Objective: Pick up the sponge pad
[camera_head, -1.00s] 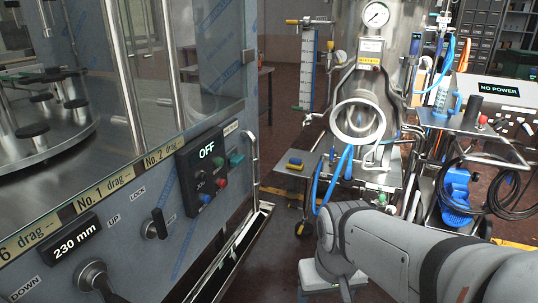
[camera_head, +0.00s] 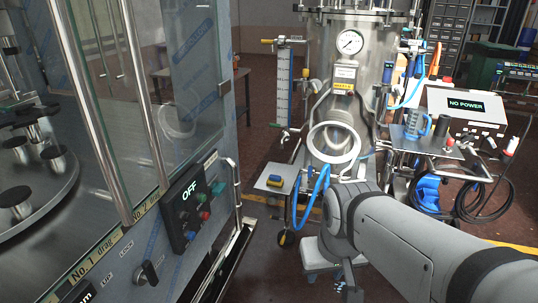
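The arm's far part points down to the bottom edge, where a dark piece shows. My gripper's fingers are not visible. Nothing of mine touches the block.
A glass-walled machine with an OFF panel (camera_head: 189,199) fills the left. The steel vessel (camera_head: 352,80) with blue hoses stands ahead. A cart with a NO POWER box (camera_head: 466,106) and coiled cables are right. Dark red floor is open between machine and shelf.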

